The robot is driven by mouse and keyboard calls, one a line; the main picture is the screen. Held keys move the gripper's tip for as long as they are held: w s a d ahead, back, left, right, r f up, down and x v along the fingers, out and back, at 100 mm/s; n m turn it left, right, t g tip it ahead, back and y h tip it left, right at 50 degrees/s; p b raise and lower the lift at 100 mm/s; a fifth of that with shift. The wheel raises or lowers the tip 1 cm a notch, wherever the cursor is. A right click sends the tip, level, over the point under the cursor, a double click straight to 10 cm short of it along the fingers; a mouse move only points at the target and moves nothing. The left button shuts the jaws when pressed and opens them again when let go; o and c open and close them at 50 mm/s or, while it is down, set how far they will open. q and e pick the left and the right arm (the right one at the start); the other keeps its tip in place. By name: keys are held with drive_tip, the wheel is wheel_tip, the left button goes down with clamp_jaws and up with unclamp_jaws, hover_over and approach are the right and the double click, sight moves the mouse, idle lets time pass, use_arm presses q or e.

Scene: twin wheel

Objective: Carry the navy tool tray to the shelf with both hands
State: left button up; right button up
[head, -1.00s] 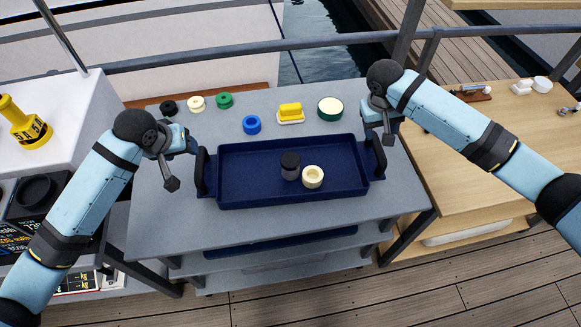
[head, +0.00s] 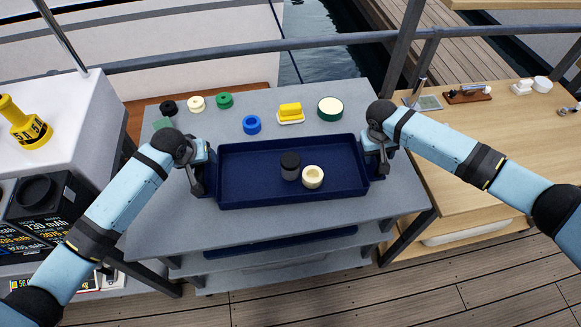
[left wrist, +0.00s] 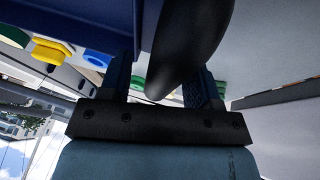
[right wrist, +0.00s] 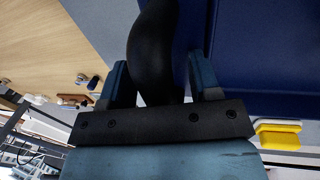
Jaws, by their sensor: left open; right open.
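The navy tool tray (head: 250,194) sits on the grey cart top, holding a dark grey cylinder (head: 290,166) and a cream ring-shaped piece (head: 313,177). My left gripper (head: 205,172) is at the tray's left handle. In the left wrist view the black handle (left wrist: 188,45) passes between its open fingers (left wrist: 165,88). My right gripper (head: 375,160) is at the right handle. In the right wrist view that black handle (right wrist: 153,50) lies between its open fingers (right wrist: 160,85). In the head view the grippers largely hide both handles.
Behind the tray lie a blue ring (head: 252,125), a yellow block on a white base (head: 290,113), a green-rimmed round tin (head: 330,109) and small spools (head: 196,103). A wooden bench (head: 455,135) stands at right. A white case with a yellow buoy (head: 27,125) is at left.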

use_arm(q)
clamp_jaws()
use_arm(e)
clamp_jaws()
use_arm(q)
drive_tip(key=shift+w+r, duration=0.1)
drive_tip(key=shift+r, duration=0.05)
use_arm(e)
drive_tip(key=shift+w+r, duration=0.1)
drive_tip(key=shift+r, duration=0.05)
